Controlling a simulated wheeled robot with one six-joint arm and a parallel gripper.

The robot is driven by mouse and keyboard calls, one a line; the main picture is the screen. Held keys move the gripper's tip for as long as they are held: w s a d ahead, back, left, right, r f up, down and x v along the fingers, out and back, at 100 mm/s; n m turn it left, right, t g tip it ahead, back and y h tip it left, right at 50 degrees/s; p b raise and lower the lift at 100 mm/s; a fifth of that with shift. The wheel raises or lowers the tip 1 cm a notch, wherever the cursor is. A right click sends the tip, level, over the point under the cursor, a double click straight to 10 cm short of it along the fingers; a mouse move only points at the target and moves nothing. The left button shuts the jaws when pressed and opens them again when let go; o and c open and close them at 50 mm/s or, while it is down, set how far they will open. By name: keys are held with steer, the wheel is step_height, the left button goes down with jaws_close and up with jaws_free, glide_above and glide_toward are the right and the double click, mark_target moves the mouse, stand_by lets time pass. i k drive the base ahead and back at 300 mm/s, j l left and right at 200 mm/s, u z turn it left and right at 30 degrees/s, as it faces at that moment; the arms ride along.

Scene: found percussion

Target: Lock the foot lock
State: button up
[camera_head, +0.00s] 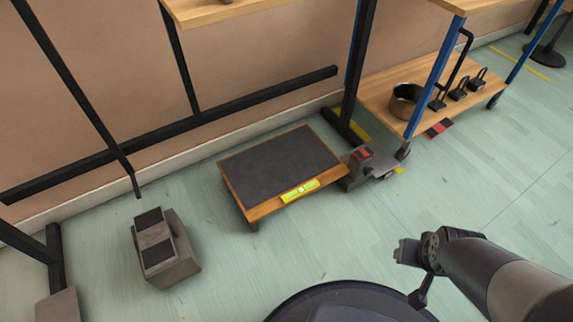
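A grey metal pedal unit with a red pad (362,154) sits on the floor just right of a low wooden platform. It looks like the foot lock, but I cannot tell its locked state from this view. A flat grey plate (380,165) sticks out on its right side. My gripper (407,252) is at the lower right, in front of and below the pedal unit in the picture, apart from it. It touches nothing that I can see. Its fingers are small and dark here, so their opening is unclear.
The low platform (275,165) has a dark top and a yellow-green level (300,191). A grey box with dark pads (165,248) stands at left. At right, a wooden-shelf cart (375,97) carries a round pot (405,100) and padlocks (459,90). Floor between is clear.

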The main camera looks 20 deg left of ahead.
mark_target(361, 154)
steer(key=i+l, duration=0.15)
steer(key=i, duration=0.25)
steer(key=i+l+u, duration=0.1)
steer(key=i, duration=0.25)
steer(key=i+l, duration=0.3)
steer(key=i+j+u, duration=0.05)
steer(key=i, duration=0.05)
